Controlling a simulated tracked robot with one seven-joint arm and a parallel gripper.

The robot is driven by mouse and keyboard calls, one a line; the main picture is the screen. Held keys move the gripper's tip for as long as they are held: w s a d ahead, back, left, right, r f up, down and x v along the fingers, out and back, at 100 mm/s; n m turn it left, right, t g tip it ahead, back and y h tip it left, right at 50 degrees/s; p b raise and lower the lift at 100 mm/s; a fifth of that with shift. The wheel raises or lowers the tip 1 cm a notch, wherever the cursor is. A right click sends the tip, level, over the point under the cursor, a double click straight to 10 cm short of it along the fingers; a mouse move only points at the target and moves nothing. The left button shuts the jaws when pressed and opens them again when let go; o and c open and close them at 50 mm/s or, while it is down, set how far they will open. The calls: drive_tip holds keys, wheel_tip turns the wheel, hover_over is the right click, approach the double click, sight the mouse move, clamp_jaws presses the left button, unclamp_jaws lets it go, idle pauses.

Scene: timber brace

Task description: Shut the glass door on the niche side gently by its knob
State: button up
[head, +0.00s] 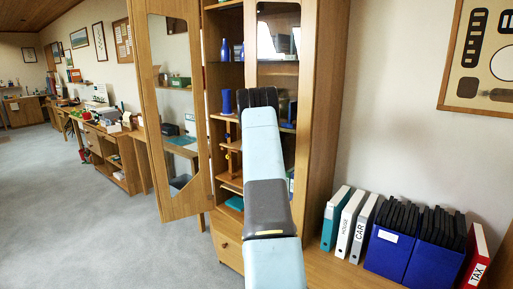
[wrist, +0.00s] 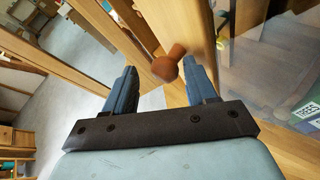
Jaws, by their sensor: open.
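A wooden cabinet (head: 325,110) stands in the middle of the head view. Its left glass door (head: 203,120) stands wide open to the left. A second glass door (head: 252,40) shows on the right behind my arm; how far it is shut is hard to tell. In the wrist view, a reddish-brown round knob (wrist: 166,67) sits on a wooden door stile (wrist: 182,25), with glass to its right. My gripper (wrist: 159,66) is open, one finger on each side of the knob. I cannot tell whether either finger touches it. In the head view my arm hides the knob.
Open shelves hold a blue bottle (head: 225,50) and a blue spool (head: 227,101). Binders (head: 348,222) and blue file boxes (head: 388,253) stand on a low top at the right. A long desk (head: 122,150) runs along the left wall. The grey floor (head: 70,215) at left is clear.

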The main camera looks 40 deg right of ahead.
drive_tip(key=v, duration=1.3)
drive_tip(key=shift+s, duration=0.4)
drive_tip(key=shift+a, duration=0.1)
